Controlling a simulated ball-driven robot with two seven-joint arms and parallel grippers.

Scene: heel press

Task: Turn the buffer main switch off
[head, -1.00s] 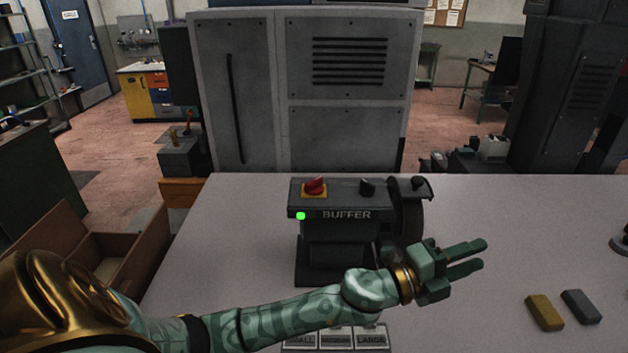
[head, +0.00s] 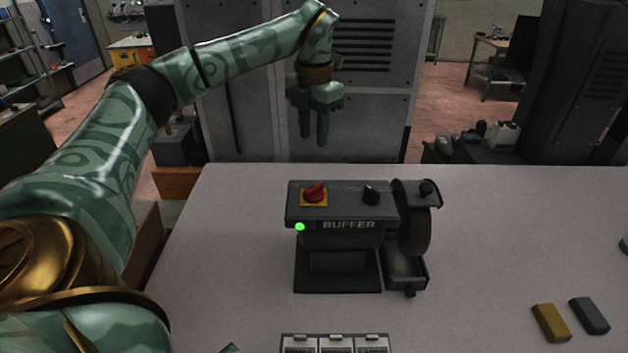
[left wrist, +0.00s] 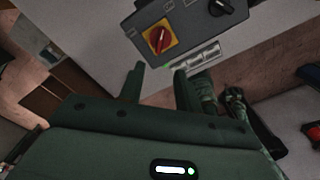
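The buffer (head: 340,235) stands on the table with a red rotary switch (head: 314,192) on a yellow plate at the left of its top. A green light (head: 300,227) glows on its front. A black knob (head: 370,194) sits right of the red switch. My left gripper (head: 317,138) points down above and behind the buffer, fingers apart and empty. In the left wrist view the gripper (left wrist: 157,78) shows open, and the red switch (left wrist: 161,39) lies beyond its fingertips, not touched. My right gripper is not in view.
A buffing wheel (head: 414,225) is on the buffer's right side. A yellow block (head: 551,323) and a grey block (head: 590,315) lie at the right. Labelled trays (head: 335,345) are at the front edge. A grey cabinet (head: 380,125) stands behind the table.

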